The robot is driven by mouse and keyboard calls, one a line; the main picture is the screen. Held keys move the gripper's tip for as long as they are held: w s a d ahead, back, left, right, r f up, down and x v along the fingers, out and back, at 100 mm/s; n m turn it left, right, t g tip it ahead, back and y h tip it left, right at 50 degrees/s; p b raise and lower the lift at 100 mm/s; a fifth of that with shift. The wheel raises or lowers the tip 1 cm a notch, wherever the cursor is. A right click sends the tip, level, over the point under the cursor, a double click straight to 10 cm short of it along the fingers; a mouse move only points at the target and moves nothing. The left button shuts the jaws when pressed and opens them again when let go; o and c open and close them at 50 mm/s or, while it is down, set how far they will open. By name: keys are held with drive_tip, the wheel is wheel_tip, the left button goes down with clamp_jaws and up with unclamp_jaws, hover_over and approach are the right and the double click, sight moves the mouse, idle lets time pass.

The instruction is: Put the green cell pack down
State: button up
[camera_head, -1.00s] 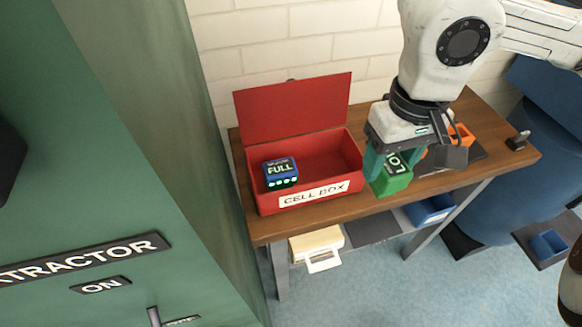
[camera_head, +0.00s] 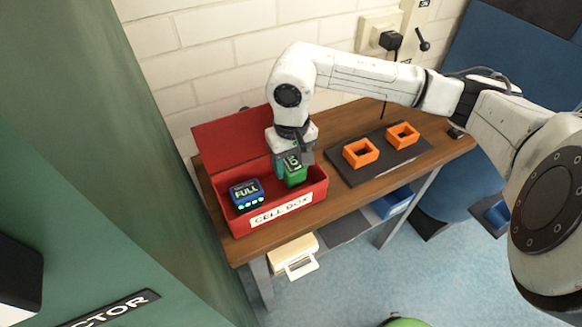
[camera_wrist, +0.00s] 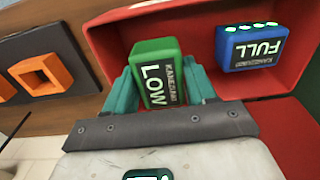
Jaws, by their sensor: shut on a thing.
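The green cell pack (camera_head: 295,173), marked LOW in the wrist view (camera_wrist: 155,70), is between the fingers of my gripper (camera_head: 291,165). My gripper is shut on it, with a teal finger on each side in the wrist view. The pack is at the right part of the open red cell box (camera_head: 272,212), within its walls as seen from the head. Whether its underside touches the box floor is hidden. A blue cell pack (camera_head: 246,196), marked FULL, sits in the left part of the box; it also shows in the wrist view (camera_wrist: 250,52).
The box's red lid (camera_head: 228,138) stands open at the back. Right of the box, a dark plate (camera_head: 385,165) with two empty orange square holders (camera_head: 361,152) lies on the wooden table (camera_head: 345,205). A green machine (camera_head: 60,200) stands to the left.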

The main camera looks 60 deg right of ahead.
sight(291, 162)
drive_tip(key=shift+f, duration=1.55)
drive_tip(key=shift+f, duration=0.2)
drive_tip(key=o, duration=1.2)
drive_tip(key=shift+c, duration=0.2)
drive_tip(key=shift+r, duration=0.2)
drive_tip(key=shift+r+p, duration=0.2)
drive_tip(key=shift+p, duration=0.1)
wheel_tip(291, 162, up, 12)
drive_tip(key=b, duration=0.2)
drive_tip(key=shift+f+b, duration=0.2)
drive_tip(key=shift+b, duration=0.1)
